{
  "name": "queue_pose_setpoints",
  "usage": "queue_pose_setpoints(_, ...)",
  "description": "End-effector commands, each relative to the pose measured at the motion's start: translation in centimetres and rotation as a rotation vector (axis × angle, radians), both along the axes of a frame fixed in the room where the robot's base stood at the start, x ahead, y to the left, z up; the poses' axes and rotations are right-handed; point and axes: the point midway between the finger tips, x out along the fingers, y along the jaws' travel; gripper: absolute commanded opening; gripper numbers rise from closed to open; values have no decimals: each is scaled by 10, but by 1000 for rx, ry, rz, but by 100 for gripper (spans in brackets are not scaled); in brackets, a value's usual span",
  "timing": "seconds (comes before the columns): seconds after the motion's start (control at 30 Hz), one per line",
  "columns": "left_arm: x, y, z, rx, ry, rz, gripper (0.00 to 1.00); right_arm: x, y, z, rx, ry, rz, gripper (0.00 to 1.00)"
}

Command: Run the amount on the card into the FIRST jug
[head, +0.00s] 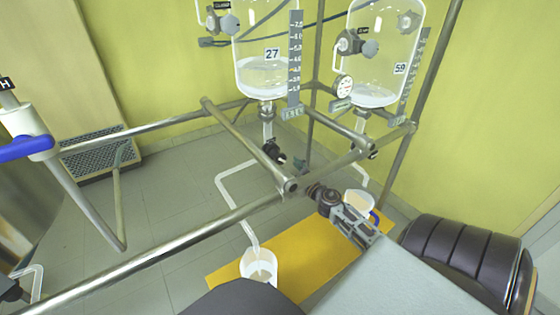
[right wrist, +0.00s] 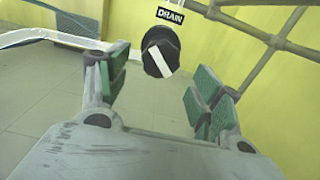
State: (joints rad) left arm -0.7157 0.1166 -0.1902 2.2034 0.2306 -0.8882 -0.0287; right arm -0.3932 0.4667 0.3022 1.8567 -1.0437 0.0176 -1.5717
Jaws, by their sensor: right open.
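Two glass reactors hang in the frame: one labelled 27 (head: 265,70) with a graduated scale (head: 295,60), one labelled 59 (head: 385,60). Each holds pale liquid at its bottom. A white pipe (head: 235,185) runs from below reactor 27 to a jug (head: 258,268) with pale contents. A second jug (head: 358,203) stands further right. My right gripper (head: 335,208) is open at a dark valve. In the right wrist view, a black round knob (right wrist: 160,50) with a slanted white bar sits under a DRAIN label, ahead of and between the open fingers (right wrist: 158,92). My left gripper and the card are not seen.
Metal rails (head: 150,258) cross in front of the reactors. A yellow mat (head: 325,265) lies under the jugs. A blue handle (head: 25,147) under an H label is at the left. A black padded seat (head: 465,260) is at right. Grey floor at left is mostly free.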

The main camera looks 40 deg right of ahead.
Motion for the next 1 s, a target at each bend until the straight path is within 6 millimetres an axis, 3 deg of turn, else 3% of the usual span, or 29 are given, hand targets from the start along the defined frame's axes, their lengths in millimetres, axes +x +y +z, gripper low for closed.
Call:
queue_pose_setpoints(0.6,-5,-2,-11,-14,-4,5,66,50,-5,0,-1,-1,1,66)
queue_pose_setpoints(1.0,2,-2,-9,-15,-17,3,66,62,-7,0,-1,0,0,66)
